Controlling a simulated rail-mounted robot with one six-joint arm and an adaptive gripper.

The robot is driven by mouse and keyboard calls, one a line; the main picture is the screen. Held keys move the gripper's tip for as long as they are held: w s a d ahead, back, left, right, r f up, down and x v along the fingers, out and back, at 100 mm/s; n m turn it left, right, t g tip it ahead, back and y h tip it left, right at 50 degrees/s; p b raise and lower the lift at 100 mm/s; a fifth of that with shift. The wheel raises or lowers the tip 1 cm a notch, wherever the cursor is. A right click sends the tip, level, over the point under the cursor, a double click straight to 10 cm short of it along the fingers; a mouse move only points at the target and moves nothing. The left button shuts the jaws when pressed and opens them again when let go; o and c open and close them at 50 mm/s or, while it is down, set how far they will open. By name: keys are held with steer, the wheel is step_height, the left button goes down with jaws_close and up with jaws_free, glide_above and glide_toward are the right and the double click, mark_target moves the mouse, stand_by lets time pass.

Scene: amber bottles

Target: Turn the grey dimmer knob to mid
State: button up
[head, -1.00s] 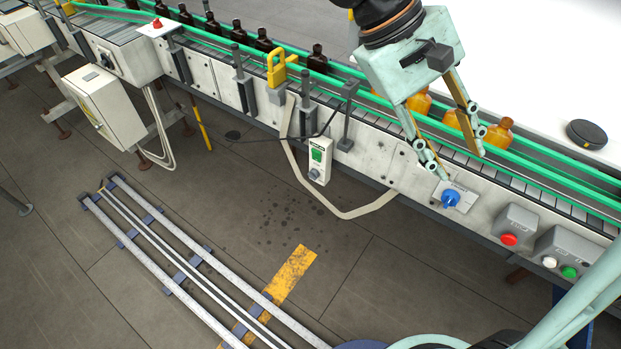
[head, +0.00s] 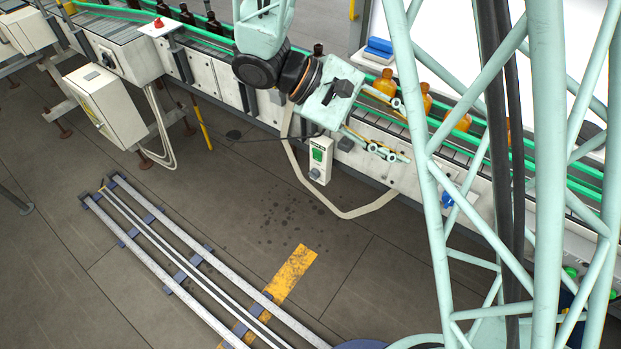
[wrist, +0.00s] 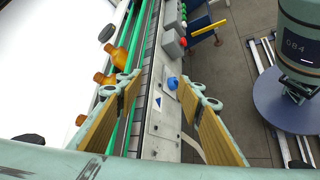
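The grey dimmer knob (head: 314,174) is on the lower part of a small white box with a green switch (head: 318,155), hanging on the conveyor's side. I cannot read its setting. The knob is not visible in the wrist view. My gripper (head: 398,157) is in front of the conveyor, to the right of the box and apart from it, its fingers pointing right. In the wrist view my gripper (wrist: 160,88) is open with nothing between its fingers; a blue knob (wrist: 173,82) shows beyond the gap.
The blue knob (head: 447,200) on the conveyor side is partly behind my lattice arm link. The floor in front is open, with metal rails (head: 190,262) at left.

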steer(key=w+a+f+n+t+h, duration=0.2)
steer(key=w+a+f+n+t, duration=0.25)
steer(key=a+f, duration=0.35)
steer(key=w+a+f+n+t+h, duration=0.1)
steer(key=w+a+f+n+t, duration=0.2)
steer(key=w+a+f, duration=0.45)
steer(key=s+a+f+n+t+y, duration=0.15)
steer(key=a+f+n+t, duration=0.35)
steer(key=f, duration=0.6)
steer(key=n+t+y, duration=0.3)
steer(key=t, duration=0.1)
glide_toward(312, 177)
steer(key=shift+g, duration=0.25)
steer(key=v, duration=0.4)
steer(key=shift+w+a, duration=0.1)
steer(key=shift+a, duration=0.15)
steer(key=shift+w+n, duration=0.1)
steer(key=shift+n, duration=0.15)
steer(key=shift+x, duration=6.8)
steer(key=shift+d, duration=0.1)
steer(key=c, duration=0.9)
